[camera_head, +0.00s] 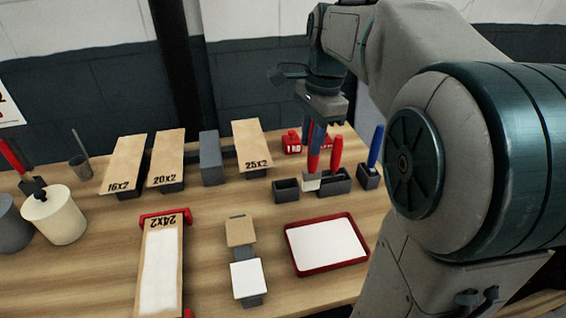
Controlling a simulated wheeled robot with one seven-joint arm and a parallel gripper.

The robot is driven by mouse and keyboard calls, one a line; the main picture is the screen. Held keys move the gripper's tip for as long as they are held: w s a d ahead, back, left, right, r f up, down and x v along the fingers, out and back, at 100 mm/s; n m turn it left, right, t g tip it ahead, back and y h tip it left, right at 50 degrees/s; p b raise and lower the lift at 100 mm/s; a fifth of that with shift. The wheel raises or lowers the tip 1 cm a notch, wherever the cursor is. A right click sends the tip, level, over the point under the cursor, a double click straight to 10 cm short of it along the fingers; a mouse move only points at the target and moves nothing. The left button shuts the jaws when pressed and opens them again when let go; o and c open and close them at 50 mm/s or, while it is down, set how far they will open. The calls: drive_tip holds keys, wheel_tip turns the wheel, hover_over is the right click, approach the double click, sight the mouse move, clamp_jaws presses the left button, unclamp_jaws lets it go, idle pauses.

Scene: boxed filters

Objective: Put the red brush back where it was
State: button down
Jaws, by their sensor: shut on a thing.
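My gripper (316,138) points down over the back right of the table. It is shut on a brush with a red handle (313,160). The brush hangs upright, with a pale head (311,183) at its lower end. The head is between a small grey holder (286,191) on the left and a longer grey holder (335,186) on the right; I cannot tell whether it touches either. Another red handle (337,150) stands in the longer holder. A blue handle (375,147) stands in a grey holder (368,179) farther right. The small left holder looks empty.
A red-rimmed tray (296,262) with a white sheet lies in front of the holders. Red blocks (291,143) stand behind. A box marked 24x2 (170,222) lies in a red frame. White and grey pots stand left.

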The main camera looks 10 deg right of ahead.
drive_tip(key=w+a+f, duration=0.3)
drive_tip(key=w+f, duration=0.4)
drive_tip(key=f, duration=0.2)
drive_tip(key=shift+w+a, duration=0.25)
drive_tip(key=shift+a, duration=0.15)
drive_tip(key=shift+f, duration=0.2)
drive_tip(key=c, duration=1.2)
unclamp_jaws()
